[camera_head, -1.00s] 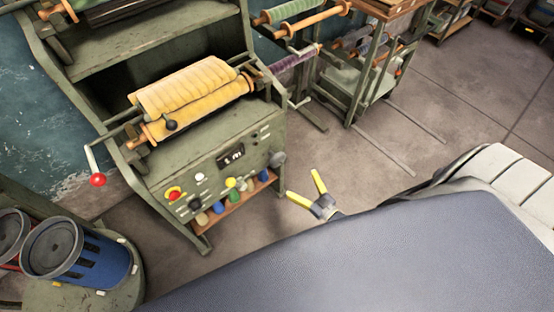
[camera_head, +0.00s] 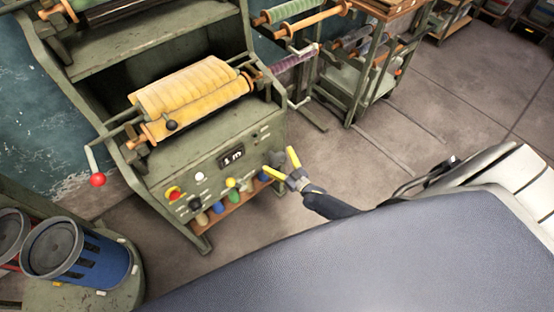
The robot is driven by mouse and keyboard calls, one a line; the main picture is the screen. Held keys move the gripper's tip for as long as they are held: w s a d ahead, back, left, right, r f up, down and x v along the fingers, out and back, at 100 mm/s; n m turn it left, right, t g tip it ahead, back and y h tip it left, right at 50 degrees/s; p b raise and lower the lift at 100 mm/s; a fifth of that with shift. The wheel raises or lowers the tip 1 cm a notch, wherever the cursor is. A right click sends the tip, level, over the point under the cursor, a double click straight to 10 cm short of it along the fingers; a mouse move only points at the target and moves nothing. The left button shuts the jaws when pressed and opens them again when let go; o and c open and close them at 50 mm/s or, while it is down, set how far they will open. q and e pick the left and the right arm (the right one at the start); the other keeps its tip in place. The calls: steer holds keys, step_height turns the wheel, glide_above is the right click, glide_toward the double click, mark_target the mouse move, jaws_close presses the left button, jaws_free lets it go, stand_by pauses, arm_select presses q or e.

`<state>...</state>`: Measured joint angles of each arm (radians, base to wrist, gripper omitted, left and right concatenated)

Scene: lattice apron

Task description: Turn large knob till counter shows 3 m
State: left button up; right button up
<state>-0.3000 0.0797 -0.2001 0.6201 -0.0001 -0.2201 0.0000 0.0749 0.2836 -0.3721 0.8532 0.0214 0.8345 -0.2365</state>
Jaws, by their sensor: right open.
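The green machine (camera_head: 170,172) stands left of centre with a sloped control panel. My left gripper is not in view.
The panel also has a red button (camera_head: 174,193), a white button (camera_head: 200,176) and a smaller dark knob (camera_head: 195,203). A red-ended crank (camera_head: 97,180) sticks out left. A blue bucket (camera_head: 90,262) stands lower left. A grey-blue surface (camera_head: 350,265) fills the foreground.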

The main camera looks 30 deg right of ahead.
steer(key=shift+w, duration=0.25)
steer(key=c, duration=1.2)
steer(key=shift+c, duration=0.2)
steer(key=shift+m, duration=0.3)
